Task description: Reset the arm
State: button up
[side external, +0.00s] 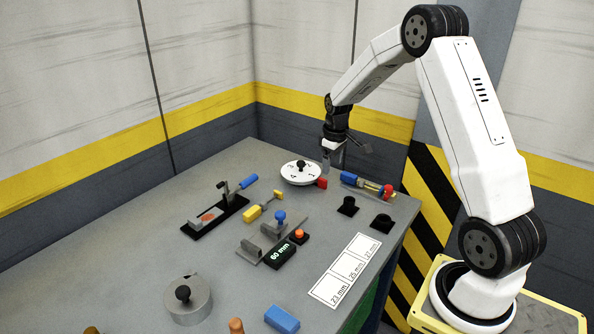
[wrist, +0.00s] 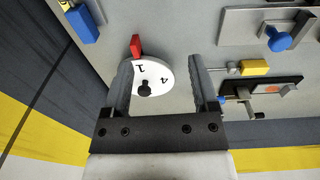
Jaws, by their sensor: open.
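My gripper (side external: 332,160) is at the far end of the grey table, raised above a white numbered dial (side external: 299,173) with a black knob. In the wrist view my gripper (wrist: 162,72) is open, its two dark fingers spread apart with nothing held between them. The white dial (wrist: 160,72) shows between and beyond the fingers, with the digits 1 and 4 readable. A red block (wrist: 136,45) sits at the dial's edge. I cannot tell the exact height of the fingertips above the table.
The table (side external: 120,262) also bears a black-based clamp fixture (side external: 215,216), a yellow-handled tool (side external: 253,212), a "60 mm" display (side external: 280,256), a labelled white card (side external: 346,270), a round grey weight (side external: 188,300) and a blue block (side external: 282,319). Walls stand close behind.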

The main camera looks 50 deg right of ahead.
jog(key=s+a+r+t, duration=0.1)
jog(key=s+a, duration=0.6)
jog(key=a, duration=0.5)
jog(key=s+a+r+t, duration=0.1)
jog(key=s+a, duration=0.6)
jog(key=a, duration=0.6)
jog(key=shift+a+r, duration=0.15)
jog(key=shift+a, duration=0.05)
